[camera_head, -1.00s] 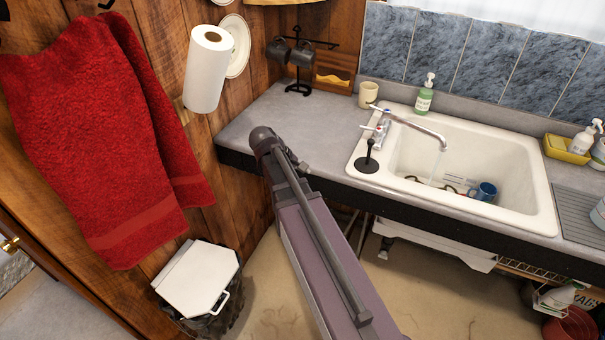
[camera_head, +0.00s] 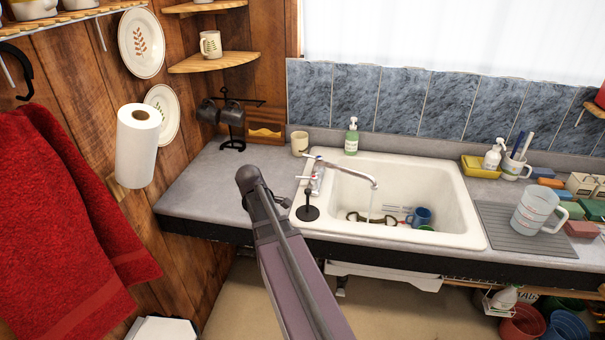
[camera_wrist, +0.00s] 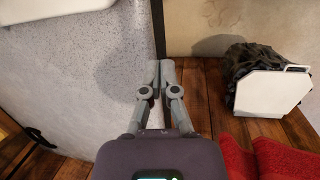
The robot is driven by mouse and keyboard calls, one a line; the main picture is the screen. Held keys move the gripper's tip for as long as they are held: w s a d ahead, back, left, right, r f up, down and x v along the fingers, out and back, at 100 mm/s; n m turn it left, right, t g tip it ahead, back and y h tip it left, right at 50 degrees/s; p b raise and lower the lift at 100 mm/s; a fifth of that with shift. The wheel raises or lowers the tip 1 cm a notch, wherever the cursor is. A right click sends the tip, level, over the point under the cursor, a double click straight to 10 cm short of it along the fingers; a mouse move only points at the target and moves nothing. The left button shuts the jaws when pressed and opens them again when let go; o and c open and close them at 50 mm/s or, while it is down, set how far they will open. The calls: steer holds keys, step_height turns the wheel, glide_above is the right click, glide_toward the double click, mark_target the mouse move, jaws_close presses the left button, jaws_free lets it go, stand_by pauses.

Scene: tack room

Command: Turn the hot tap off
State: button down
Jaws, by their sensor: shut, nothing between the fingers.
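The mixer tap (camera_head: 345,172) stands at the left rear of the white sink (camera_head: 455,215), with its spout over the basin. A thin stream of water (camera_head: 370,207) runs from the spout. Two small lever handles (camera_head: 304,178) sit at the tap's base; their hot and cold marks are too small to tell apart. My arm is in front of the counter, left of the sink, in the head view, which does not show the fingers. In the wrist view my gripper (camera_wrist: 160,66) is shut and empty, with no tap in sight.
A black plunger-like object (camera_head: 308,211) stands on the sink's left rim, close to the handles. A beige cup (camera_head: 299,143) and green soap bottle (camera_head: 351,138) stand behind. A blue mug (camera_head: 420,216) lies in the basin. The left counter (camera_head: 205,185) is mostly clear.

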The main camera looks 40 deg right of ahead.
mark_target(306, 179)
steer(key=s+d+r+n+t+y+p, duration=0.1)
steer(key=d+r+t+p, duration=0.2)
steer(key=d+r, duration=0.3)
steer(key=s+d+r+n+t+y+p, duration=0.1)
steer(key=d+r+p, duration=0.5)
steer(key=d, duration=0.6)
steer(key=n+t+y, duration=0.1)
steer(key=t, duration=0.1)
steer(key=shift+s+d+r+t+y, duration=0.2)
steer(key=shift+s+t+y, duration=0.1)
steer(key=shift+s+t, duration=0.1)
steer(key=shift+w+f, duration=0.1)
steer(key=shift+f, duration=0.05)
steer(key=b+x, duration=0.9)
steer(key=x, duration=0.1)
steer(key=shift+f, duration=0.2)
steer(key=shift+w+d+f, duration=0.1)
steer(key=shift+w+d, duration=0.4)
steer(key=shift+w, duration=0.3)
steer(key=shift+w+d, duration=0.5)
steer(key=shift+w, duration=0.3)
